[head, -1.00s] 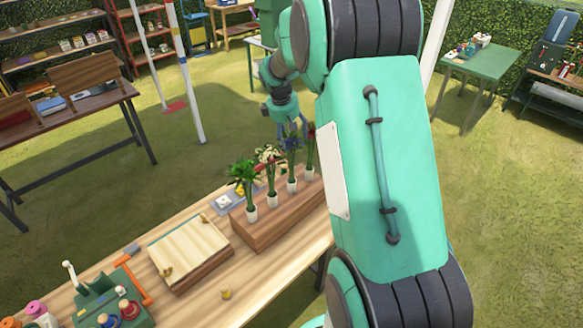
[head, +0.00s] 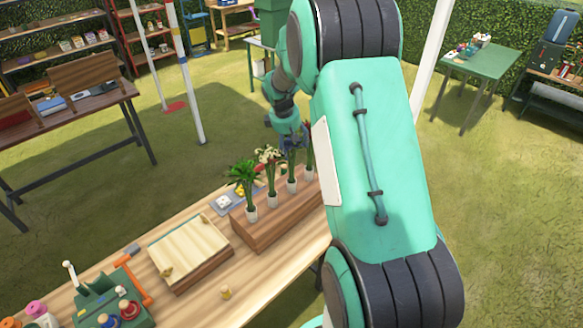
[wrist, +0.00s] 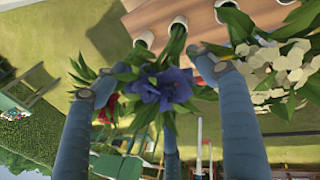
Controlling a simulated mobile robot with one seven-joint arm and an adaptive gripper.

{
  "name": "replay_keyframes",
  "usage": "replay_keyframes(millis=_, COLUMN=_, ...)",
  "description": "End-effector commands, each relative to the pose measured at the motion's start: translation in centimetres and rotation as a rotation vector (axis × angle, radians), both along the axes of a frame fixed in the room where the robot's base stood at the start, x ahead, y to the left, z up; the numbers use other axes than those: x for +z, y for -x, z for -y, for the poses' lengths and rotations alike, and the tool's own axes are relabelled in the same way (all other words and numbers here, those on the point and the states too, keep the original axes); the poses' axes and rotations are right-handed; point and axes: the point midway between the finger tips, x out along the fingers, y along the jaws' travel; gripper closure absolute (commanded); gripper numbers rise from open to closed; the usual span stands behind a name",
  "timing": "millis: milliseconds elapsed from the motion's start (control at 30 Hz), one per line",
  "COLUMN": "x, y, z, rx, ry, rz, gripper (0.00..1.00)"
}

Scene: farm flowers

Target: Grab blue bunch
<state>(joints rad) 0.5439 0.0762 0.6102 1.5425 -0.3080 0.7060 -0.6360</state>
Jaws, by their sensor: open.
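The blue bunch (head: 292,146) stands upright in a white holder on a wooden block (head: 270,226), in a row with other bunches. In the wrist view its blue-violet flowers (wrist: 163,89) and green leaves lie between my gripper's fingers. My gripper (wrist: 155,80) is open, with one finger to the left of the blooms and one to the right; I cannot tell whether they touch leaves. In the head view my gripper (head: 290,132) is at the top of the blue bunch, partly blending with it.
White flowers (wrist: 287,70) crowd close to the right finger, and red flowers (wrist: 106,108) show near the left one. A leafy green bunch (head: 243,175) stands at the row's left end. A wooden box (head: 190,250) and a green tool caddy (head: 110,300) share the table.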

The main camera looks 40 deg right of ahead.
Motion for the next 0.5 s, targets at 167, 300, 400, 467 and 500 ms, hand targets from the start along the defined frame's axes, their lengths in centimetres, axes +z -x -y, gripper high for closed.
replay_keyframes(millis=167, x=-1.41, y=-0.09, z=0.38, rx=0.0, ry=-0.001, rz=0.0, gripper=0.29)
replay_keyframes(millis=300, x=-1.54, y=-0.11, z=0.42, rx=0.0, ry=0.0, rz=0.0, gripper=0.29)
replay_keyframes(millis=400, x=-1.52, y=-0.11, z=0.43, rx=0.0, ry=0.0, rz=0.0, gripper=0.29)
replay_keyframes(millis=467, x=-1.52, y=-0.11, z=0.43, rx=0.0, ry=0.0, rz=0.0, gripper=0.29)
replay_keyframes(millis=500, x=-1.52, y=-0.11, z=0.42, rx=0.0, ry=0.0, rz=0.0, gripper=0.29)
